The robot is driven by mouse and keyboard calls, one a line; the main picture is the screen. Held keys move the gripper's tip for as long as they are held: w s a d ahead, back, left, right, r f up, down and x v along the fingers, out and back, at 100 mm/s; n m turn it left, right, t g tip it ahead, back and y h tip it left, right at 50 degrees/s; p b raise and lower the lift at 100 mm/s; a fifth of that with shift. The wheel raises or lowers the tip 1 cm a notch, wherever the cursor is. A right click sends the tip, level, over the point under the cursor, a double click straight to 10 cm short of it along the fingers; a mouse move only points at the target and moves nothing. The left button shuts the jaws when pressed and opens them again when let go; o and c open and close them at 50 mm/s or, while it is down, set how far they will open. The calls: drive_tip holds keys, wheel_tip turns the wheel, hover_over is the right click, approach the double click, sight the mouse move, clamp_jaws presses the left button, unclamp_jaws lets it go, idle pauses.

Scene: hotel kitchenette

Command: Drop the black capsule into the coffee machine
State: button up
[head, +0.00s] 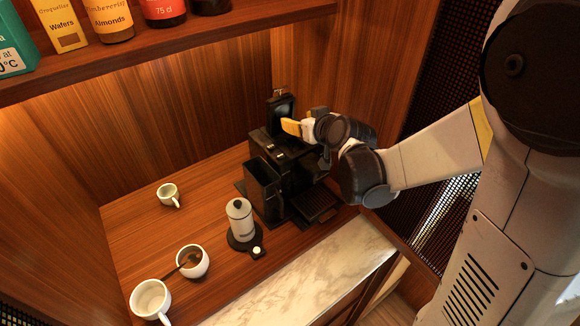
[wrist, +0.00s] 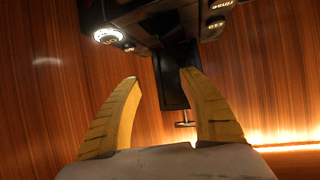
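The black coffee machine (head: 290,160) stands at the back right of the wooden counter. Its lid (head: 281,107) stands raised at the top rear. My gripper (head: 291,127), with yellow fingers, is above the machine close in front of the raised lid. In the wrist view my gripper (wrist: 160,95) has its fingers wide apart with nothing between them. The dark lid (wrist: 172,75) and part of the machine (wrist: 160,22) show beyond the fingers. I cannot make out the black capsule in either view; whether it is inside the machine cannot be seen.
A white canister (head: 240,218) on a black base stands in front of the machine. A shelf (head: 190,42) with packages runs overhead. The counter's left-middle is clear.

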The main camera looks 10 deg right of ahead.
drive_tip(key=v, duration=1.2)
drive_tip(key=shift+f, duration=0.15)
drive_tip(key=s+a+f+m+g+h+b, duration=0.1)
drive_tip(key=s+f+g+b, duration=0.4)
drive_tip(key=s+f+b, duration=0.7)
drive_tip(key=s+f+m+h, duration=0.1)
drive_tip(key=s+f, duration=0.2)
drive_tip(key=s, duration=0.2)
drive_tip(key=shift+s+a+g, duration=0.3)
drive_tip(key=shift+a, duration=0.1)
drive_tip(key=shift+f, duration=0.2)
